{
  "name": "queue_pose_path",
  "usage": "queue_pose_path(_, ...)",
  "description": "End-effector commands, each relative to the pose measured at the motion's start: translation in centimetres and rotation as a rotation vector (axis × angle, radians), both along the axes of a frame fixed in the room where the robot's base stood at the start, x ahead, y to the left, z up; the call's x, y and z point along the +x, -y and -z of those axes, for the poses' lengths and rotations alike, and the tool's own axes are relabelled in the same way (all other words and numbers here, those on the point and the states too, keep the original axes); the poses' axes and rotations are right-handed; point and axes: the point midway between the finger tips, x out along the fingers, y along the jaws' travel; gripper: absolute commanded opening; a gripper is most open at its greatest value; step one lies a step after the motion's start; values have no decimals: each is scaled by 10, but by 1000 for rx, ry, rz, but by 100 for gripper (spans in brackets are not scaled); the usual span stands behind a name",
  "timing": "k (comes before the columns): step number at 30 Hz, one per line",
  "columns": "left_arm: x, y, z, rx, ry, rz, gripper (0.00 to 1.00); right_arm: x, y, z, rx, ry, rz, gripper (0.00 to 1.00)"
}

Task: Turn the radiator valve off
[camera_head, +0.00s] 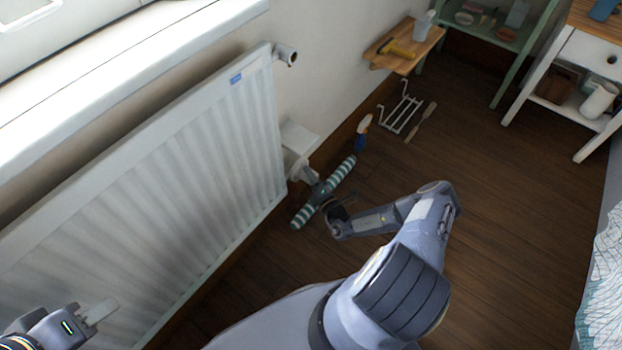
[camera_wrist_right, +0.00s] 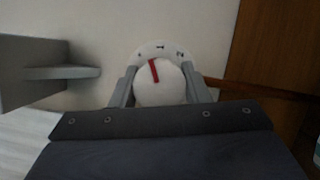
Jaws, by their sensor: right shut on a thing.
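The white ribbed radiator (camera_head: 190,160) is fixed to the wall under the window sill. Its valve (camera_head: 295,166) sits at the radiator's lower right end. In the right wrist view the round white valve knob (camera_wrist_right: 160,92) has a red mark on it, tilted slightly left of upright, and a marked white collar behind. My right gripper (camera_head: 309,177) reaches the valve; its two fingers (camera_wrist_right: 160,88) are shut on the knob, one on each side. My left gripper (camera_head: 98,311) is at the lower left, in front of the radiator, with nothing seen in it; its jaw gap is unclear.
A striped teal-and-white roll (camera_head: 335,177) and a blue spray bottle (camera_head: 361,135) lie or stand on the floor close to the valve. A white wire rack (camera_head: 402,112) is beyond. A wooden wall shelf (camera_head: 408,57) is farther back. The floor at right is clear.

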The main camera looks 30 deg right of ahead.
Motion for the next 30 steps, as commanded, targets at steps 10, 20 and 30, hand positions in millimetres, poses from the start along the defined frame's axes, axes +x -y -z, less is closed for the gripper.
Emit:
queue_pose_path(10, 0, 0, 23, 0, 0, 0, 36, -1, -1, 4, -304, 125, -2, 19)
queue_pose_path(20, 0, 0, 43, 0, 0, 0, 36, -1, -1, 4, -595, 245, -4, 19)
queue_pose_path(30, 0, 0, 58, 0, 0, 0, 36, -1, -1, 4, -865, 355, -4, 19)
